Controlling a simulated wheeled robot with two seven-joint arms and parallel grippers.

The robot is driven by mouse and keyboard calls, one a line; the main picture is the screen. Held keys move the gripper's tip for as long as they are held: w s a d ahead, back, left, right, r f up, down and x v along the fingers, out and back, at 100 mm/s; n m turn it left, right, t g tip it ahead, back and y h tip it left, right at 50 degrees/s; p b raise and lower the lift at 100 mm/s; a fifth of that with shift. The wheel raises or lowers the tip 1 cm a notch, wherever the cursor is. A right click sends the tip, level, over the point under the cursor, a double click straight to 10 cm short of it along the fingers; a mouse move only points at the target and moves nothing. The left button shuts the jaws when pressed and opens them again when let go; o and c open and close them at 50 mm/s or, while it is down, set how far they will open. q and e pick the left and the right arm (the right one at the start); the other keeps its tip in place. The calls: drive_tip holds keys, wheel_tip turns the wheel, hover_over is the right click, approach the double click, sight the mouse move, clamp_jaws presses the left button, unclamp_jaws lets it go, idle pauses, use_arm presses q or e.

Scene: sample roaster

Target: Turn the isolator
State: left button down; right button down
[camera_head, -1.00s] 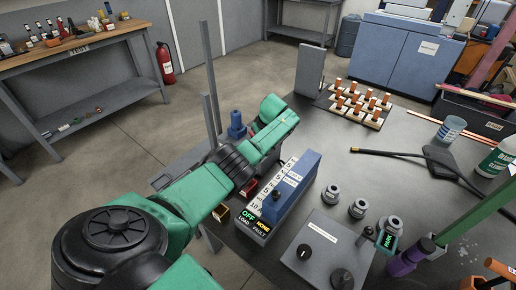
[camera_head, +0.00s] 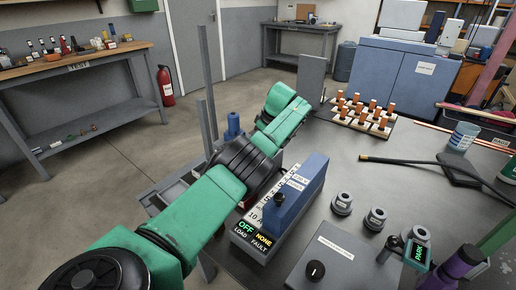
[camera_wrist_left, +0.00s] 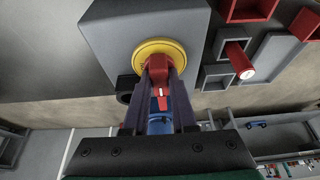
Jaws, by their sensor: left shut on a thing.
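In the left wrist view the isolator is a red handle (camera_wrist_left: 158,72) on a round yellow plate (camera_wrist_left: 152,48), fixed to a grey box (camera_wrist_left: 110,32). A white mark shows on the red handle. My left gripper (camera_wrist_left: 160,92) has its two dark fingers on either side of the handle and is shut on it. In the head view my left arm reaches across the bench; its gripper and the isolator are hidden there.
A blue-topped unit (camera_head: 302,192) with a lit OFF/NONE display stands beside my left arm. A grey knob box (camera_head: 335,262), several round grey fittings (camera_head: 342,203) and a cable (camera_head: 410,163) lie on the bench. Red-topped open bins (camera_wrist_left: 250,10) sit near the isolator.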

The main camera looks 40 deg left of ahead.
idle(0.3)
use_arm(q)
drive_tip(key=c, duration=0.7)
unclamp_jaws()
drive_tip(key=shift+w+d+r, duration=0.1)
drive_tip(key=shift+d+r, duration=0.2)
drive_tip(key=shift+r, duration=0.1)
drive_tip(key=p+v, duration=0.2)
drive_tip(key=v, duration=1.1)
drive_tip(key=shift+d+r+p, duration=0.1)
drive_tip(key=shift+r+p, duration=0.15)
drive_tip(key=shift+p, duration=0.1)
drive_tip(key=shift+f, duration=0.1)
